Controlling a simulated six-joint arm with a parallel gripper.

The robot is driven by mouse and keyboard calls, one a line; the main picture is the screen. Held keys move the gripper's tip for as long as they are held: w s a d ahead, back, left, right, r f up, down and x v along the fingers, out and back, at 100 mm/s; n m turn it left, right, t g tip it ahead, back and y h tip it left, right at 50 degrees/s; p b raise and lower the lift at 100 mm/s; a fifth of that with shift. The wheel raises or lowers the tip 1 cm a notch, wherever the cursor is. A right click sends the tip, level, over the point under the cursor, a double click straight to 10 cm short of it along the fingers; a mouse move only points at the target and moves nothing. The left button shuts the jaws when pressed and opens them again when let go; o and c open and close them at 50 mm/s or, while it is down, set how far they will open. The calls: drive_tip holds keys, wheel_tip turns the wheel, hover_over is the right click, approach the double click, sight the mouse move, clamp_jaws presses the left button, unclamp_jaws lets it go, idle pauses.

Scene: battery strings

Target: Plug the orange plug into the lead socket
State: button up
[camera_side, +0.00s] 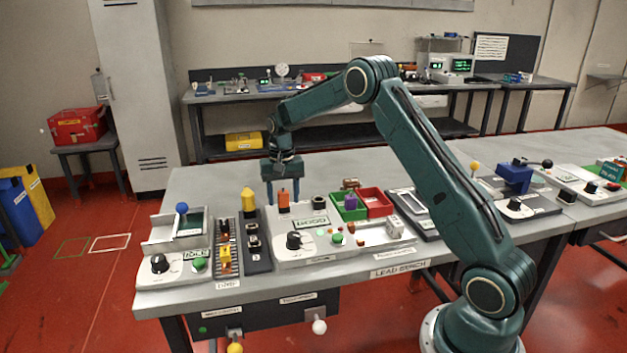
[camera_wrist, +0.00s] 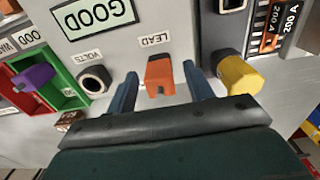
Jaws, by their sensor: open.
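The orange plug (camera_side: 283,199) stands upright on the light grey tester panel. In the wrist view the orange plug (camera_wrist: 160,75) sits right by the LEAD label (camera_wrist: 155,41). The lead socket itself is hidden beneath the plug, and I cannot tell how deep the plug sits. My gripper (camera_side: 283,196) is open, its two fingers down on either side of the plug. In the wrist view my gripper (camera_wrist: 160,88) shows gaps between both fingers and the plug.
An open VOLTS socket (camera_wrist: 95,82) is beside the plug. A yellow plug (camera_side: 248,199) stands close on the other side. The green bin (camera_side: 341,213) holds a purple plug; a red bin (camera_side: 375,202) adjoins it. The tester display (camera_side: 311,222) reads GOOD.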

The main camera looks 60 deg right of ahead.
wheel_tip(320, 180, up, 14)
idle(0.7)
drive_tip(key=shift+f, duration=0.1)
drive_tip(key=s+a+r+n+t, duration=0.1)
drive_tip(key=s+a+r+n, duration=0.1)
drive_tip(key=s+a+r, duration=0.5)
drive_tip(key=s+a+r+n+t, duration=0.2)
drive_tip(key=s+a+r+n, duration=0.15)
drive_tip(key=s+a, duration=0.4)
drive_tip(key=s+a+f+n+t, duration=0.1)
drive_tip(key=s+a+f, duration=0.1)
drive_tip(key=s, duration=0.8)
drive_tip(key=s+a+f+n+t, duration=0.1)
drive_tip(key=s+a+f+n, duration=0.1)
drive_tip(key=s, duration=0.8)
drive_tip(key=shift+a+f+t, duration=0.3)
drive_tip(key=shift+f, duration=0.6)
